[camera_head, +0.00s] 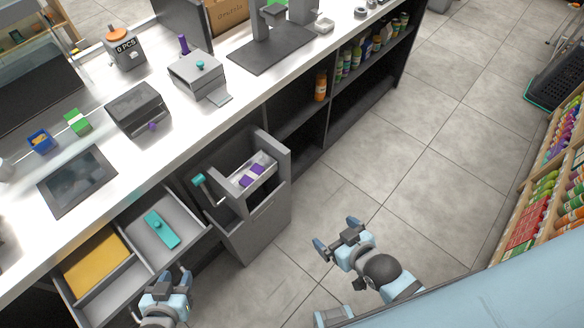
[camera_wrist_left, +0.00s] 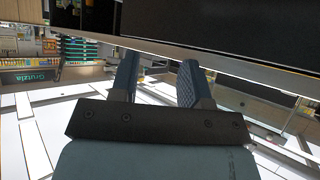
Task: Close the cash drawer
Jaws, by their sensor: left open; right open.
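The wide one (camera_head: 191,247) at the lower left holds a yellow item (camera_head: 95,262) and a teal item (camera_head: 161,229) in divided compartments. I cannot tell for sure which is the cash drawer. My left gripper (camera_head: 172,282) is open and empty by the wide drawer's front; contact cannot be told. Its open fingers also show in the left wrist view (camera_wrist_left: 157,80), below a dark panel (camera_wrist_left: 220,30). My right gripper (camera_head: 336,237) is open and empty over the floor.
Shelves with bottles (camera_head: 320,87) lie below. The tiled floor (camera_head: 400,170) is clear; a product rack (camera_head: 545,200) stands right.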

